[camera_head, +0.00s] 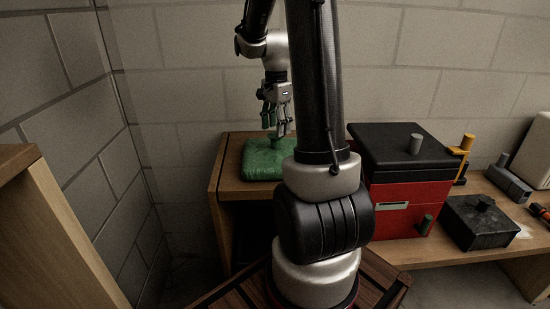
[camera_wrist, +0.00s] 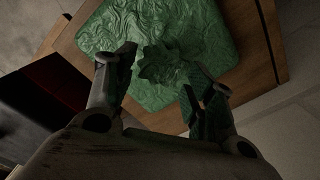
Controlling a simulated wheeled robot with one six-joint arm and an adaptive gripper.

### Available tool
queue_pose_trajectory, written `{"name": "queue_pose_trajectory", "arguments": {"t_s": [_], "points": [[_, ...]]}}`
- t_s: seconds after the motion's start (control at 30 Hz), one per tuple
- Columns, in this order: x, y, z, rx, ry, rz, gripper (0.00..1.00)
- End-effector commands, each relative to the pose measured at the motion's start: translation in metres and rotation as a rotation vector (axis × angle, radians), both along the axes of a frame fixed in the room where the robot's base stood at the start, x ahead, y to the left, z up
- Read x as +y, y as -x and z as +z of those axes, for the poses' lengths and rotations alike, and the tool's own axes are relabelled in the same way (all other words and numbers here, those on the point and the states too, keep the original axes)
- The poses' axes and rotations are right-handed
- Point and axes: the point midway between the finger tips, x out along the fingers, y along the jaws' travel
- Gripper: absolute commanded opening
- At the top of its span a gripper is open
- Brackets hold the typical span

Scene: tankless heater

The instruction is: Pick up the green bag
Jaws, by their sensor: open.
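The green bag (camera_head: 262,160) lies on the left part of the wooden bench, a flat crinkled pad with a gathered tuft on top. In the head view my gripper (camera_head: 274,122) points down just above it. In the wrist view the bag (camera_wrist: 203,28) fills the upper middle, and its star-shaped tuft (camera_wrist: 160,62) sits between the two open fingers of my gripper (camera_wrist: 160,75). I cannot tell whether the fingers touch the bag. My arm hides part of the bag's right side in the head view.
A red box (camera_head: 405,200) with a black lid (camera_head: 385,145) stands right of my arm. A dark lidded box (camera_head: 478,222) and a yellow-handled tool (camera_head: 464,146) are farther right on the bench (camera_head: 226,168). A block wall (camera_head: 190,60) is close behind, and another wall stands left.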

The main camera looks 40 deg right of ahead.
Motion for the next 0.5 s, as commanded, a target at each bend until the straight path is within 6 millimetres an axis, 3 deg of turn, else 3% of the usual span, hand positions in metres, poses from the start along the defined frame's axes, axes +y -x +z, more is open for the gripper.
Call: {"name": "queue_pose_trajectory", "arguments": {"t_s": [0.5], "points": [[0.000, -0.001, -0.068, 0.002, -0.001, 0.003, 0.54]]}}
